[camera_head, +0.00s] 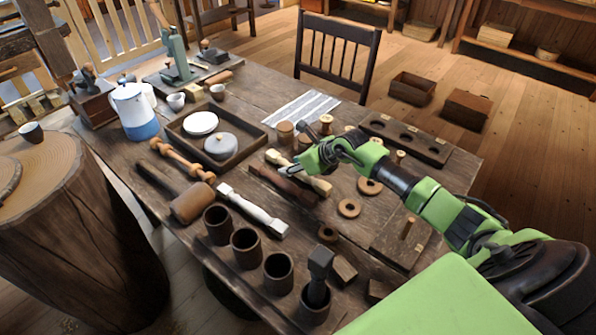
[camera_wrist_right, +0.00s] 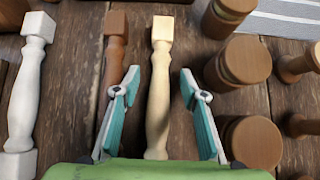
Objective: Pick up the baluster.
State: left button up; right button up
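A pale wood baluster (camera_wrist_right: 160,100) lies on the table, lengthwise between the fingers of my right gripper (camera_wrist_right: 158,80) in the right wrist view. The gripper is open, with a gap visible on each side of the baluster. In the head view, the pale baluster's square end (camera_head: 321,187) shows beside the right gripper (camera_head: 291,168), which hides its middle. A reddish-brown baluster (camera_wrist_right: 115,50) lies just left of it, partly behind the left finger; it also shows in the head view (camera_head: 283,184). A white baluster (camera_wrist_right: 27,90) lies further left. My left gripper is out of view.
Round wooden pieces (camera_wrist_right: 245,60) stand close to the right finger. Several dark cups (camera_head: 246,246) and a mallet (camera_head: 190,203) crowd the table's near side. A tray (camera_head: 247,155) with dishes lies behind. A striped cloth (camera_head: 300,108) lies at the back.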

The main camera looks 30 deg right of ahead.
jog(key=shift+w+f, duration=0.1)
jog(key=shift+f, duration=0.05)
grip_shut()
